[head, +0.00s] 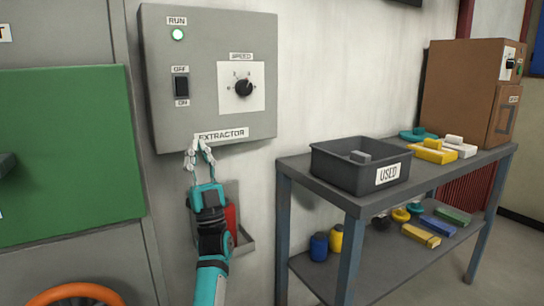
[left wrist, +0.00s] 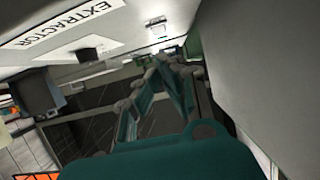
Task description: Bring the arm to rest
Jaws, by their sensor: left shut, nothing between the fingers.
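My left gripper (head: 200,152) is raised in front of the lower edge of the grey extractor box (head: 210,112) in the head view. Its fingers point up, just under and partly over the EXTRACTOR label (head: 235,134). The gripper is shut with nothing between the fingers. In the left wrist view the fingers (left wrist: 165,72) reach away from the camera, and the extractor box's label (left wrist: 70,27) shows at the upper left. Whether the fingertips touch the box I cannot tell. My right gripper is in neither view.
The box has a lit green RUN lamp (head: 178,34), an OFF/ON switch (head: 181,86) and a SPEED knob (head: 243,88). To the right stands a shelf table (head: 330,193) with a USED bin (head: 335,172) and several coloured pieces. A green panel (head: 65,155) is at the left.

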